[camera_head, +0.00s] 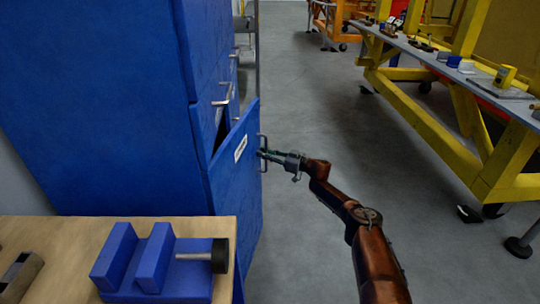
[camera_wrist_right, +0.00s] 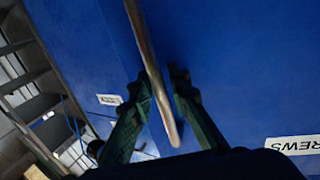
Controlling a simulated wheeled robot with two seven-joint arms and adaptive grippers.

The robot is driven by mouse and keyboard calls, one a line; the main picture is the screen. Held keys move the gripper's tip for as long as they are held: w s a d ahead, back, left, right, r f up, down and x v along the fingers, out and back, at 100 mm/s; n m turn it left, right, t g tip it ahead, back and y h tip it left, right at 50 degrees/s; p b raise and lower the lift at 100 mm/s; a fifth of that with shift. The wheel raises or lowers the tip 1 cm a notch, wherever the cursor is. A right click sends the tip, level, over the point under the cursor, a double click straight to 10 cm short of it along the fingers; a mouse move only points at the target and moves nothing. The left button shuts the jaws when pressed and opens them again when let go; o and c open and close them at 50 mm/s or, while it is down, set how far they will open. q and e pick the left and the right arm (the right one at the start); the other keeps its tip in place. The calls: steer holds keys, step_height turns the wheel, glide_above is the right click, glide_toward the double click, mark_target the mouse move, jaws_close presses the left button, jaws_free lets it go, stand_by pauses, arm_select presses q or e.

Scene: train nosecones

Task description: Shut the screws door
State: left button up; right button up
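The screws door (camera_head: 236,165) is the blue panel on the blue cabinet, with a white label. It stands ajar, and a dark gap shows along its upper edge. In the right wrist view its label (camera_wrist_right: 292,146) reads "REWS", cut off by the frame edge. A metal bar handle (camera_head: 263,153) sits on the door. My right gripper (camera_head: 262,154) is at this handle. In the wrist view the handle (camera_wrist_right: 153,70) runs between the two close-set fingers, and the gripper (camera_wrist_right: 162,80) looks shut on it. My left gripper is not in view.
The blue cabinet (camera_head: 110,110) fills the left, with more handles above the door. A wooden table (camera_head: 60,235) with a blue block fixture (camera_head: 150,262) stands at lower left. A yellow-framed workbench (camera_head: 450,140) stands at right. The grey floor between is clear.

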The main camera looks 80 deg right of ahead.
steer(key=v, duration=1.2)
